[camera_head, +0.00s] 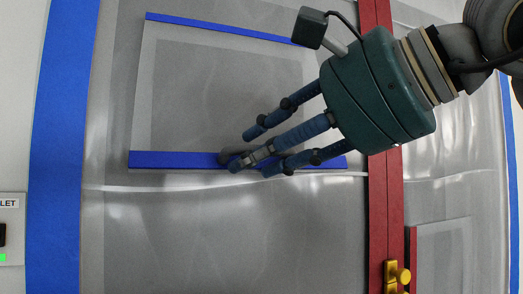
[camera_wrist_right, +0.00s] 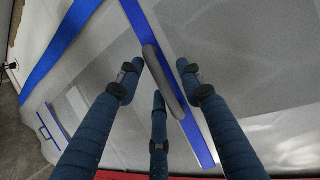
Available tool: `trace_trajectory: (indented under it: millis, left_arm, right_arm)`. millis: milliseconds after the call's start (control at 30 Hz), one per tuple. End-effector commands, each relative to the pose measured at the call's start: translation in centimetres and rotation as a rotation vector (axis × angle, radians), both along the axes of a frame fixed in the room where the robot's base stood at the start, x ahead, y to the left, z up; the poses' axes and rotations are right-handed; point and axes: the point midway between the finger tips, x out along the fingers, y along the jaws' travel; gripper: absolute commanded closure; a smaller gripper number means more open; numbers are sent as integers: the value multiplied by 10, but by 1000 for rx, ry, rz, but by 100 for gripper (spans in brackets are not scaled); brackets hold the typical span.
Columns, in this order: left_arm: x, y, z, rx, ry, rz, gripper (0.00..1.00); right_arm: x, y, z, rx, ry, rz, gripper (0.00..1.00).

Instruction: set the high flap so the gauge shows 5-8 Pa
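The high flap (camera_head: 235,85) is a translucent grey sheet in the upper part of the plastic wall, with a blue strip along its top and a blue bar (camera_head: 165,160) along its bottom. A grey handle (camera_wrist_right: 165,80) sits on that bar. My right gripper (camera_head: 258,158) is at the handle from the right. In the wrist view its blue fingers (camera_wrist_right: 160,80) are spread on both sides of the handle, with gaps showing; contact is unclear. In the head view the fingers hide most of the handle. No gauge is in view, and my left gripper is not in view.
A red post (camera_head: 378,220) runs vertically right of the flap, with a brass latch (camera_head: 397,276) low on it. A blue strip (camera_head: 58,150) edges the wall at left. A white panel (camera_head: 10,230) with a green light is at the far left edge.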

Motion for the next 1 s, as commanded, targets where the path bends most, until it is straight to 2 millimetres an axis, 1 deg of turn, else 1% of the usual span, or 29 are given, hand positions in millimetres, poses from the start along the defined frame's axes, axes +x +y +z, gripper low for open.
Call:
trace_trajectory:
  millis: [167,400,600,800,1000]
  left_arm:
    - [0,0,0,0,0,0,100]
    - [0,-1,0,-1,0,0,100]
    - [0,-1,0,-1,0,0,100]
    - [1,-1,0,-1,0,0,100]
    - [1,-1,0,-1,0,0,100]
  right_arm:
    - [-17,-14,8,3,-3,0,63]
    - [-54,-48,24,4,-7,-2,63]
    - [-78,-69,33,4,-7,-2,63]
    - [-87,-77,37,3,-5,0,63]
    - [-88,-77,37,3,-5,0,63]
